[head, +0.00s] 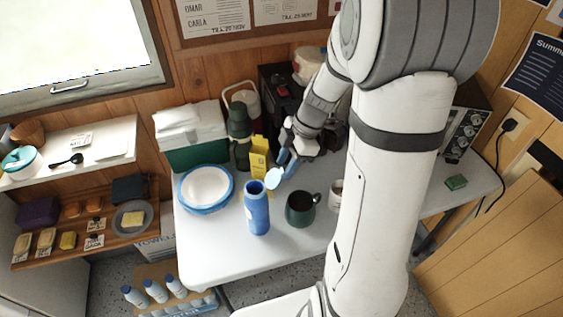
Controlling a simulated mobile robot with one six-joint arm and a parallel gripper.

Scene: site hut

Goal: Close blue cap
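A blue bottle (257,215) stands upright on the white table, and its round mouth looks open at the top. A light blue cap (273,178) shows as a flat disc just to the right of the mouth, tilted away from it. I cannot tell whether a hinge joins the two. My gripper (287,165) reaches in from the upper right, with its bluish fingers right beside the cap's upper right edge. The fingers are too small to show whether they touch the cap or how far apart they are.
A dark green mug (301,209) stands right of the bottle, with a pale mug (336,193) beyond it. Stacked plates (207,189) lie to the left. A yellow box (259,157) and a green flask (240,135) stand behind. The table front (215,245) is clear.

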